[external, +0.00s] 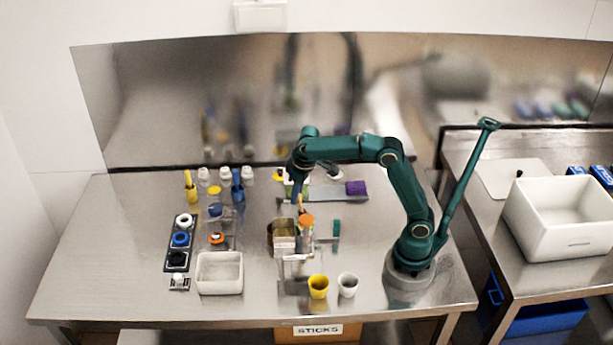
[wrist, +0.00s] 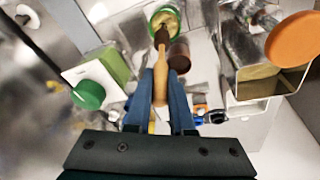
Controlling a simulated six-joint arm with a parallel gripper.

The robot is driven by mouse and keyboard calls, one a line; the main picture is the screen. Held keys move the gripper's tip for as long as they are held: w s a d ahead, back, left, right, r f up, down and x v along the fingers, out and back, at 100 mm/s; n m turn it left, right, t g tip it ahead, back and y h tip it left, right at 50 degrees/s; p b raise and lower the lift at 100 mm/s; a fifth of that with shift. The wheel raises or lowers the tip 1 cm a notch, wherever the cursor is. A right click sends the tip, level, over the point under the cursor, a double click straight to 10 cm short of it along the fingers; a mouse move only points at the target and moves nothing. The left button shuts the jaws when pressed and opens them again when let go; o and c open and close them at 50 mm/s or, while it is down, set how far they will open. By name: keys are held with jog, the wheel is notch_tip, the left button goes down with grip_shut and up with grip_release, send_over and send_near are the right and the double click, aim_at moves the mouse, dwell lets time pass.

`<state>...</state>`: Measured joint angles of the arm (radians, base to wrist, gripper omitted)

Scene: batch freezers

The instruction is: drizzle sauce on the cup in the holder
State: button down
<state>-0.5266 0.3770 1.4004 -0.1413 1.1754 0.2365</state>
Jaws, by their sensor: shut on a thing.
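My gripper (wrist: 160,84) is shut on a slim tan tool (wrist: 160,66) with a dark brown end; I cannot tell whether it is a spoon or a nozzle. In the wrist view the dark end overlaps a green-rimmed cup (wrist: 176,14) with pale yellow contents. I cannot tell whether they touch. A dark brown cylinder (wrist: 179,57) is beside the tool. In the external view my gripper (external: 296,186) points down over the middle of the table, with the tan tool (external: 300,202) below it. The holder is hard to make out there.
An orange round lid (wrist: 295,38) is at a metal container in the wrist view. A green cap (wrist: 88,95) lies left. In the external view, a white bin (external: 220,273), a yellow cup (external: 318,287) and a pale cup (external: 348,285) stand near the front. Bottles stand at the back left.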

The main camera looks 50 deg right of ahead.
jog(key=shift+s+d, duration=0.25)
jog(key=shift+s, duration=0.4)
jog(key=shift+r, duration=0.1)
dwell(0.4)
jog(key=w+v, duration=0.1)
jog(key=v, duration=0.5)
jog(key=shift+w+r, duration=0.15)
jog(key=shift+r, duration=0.35)
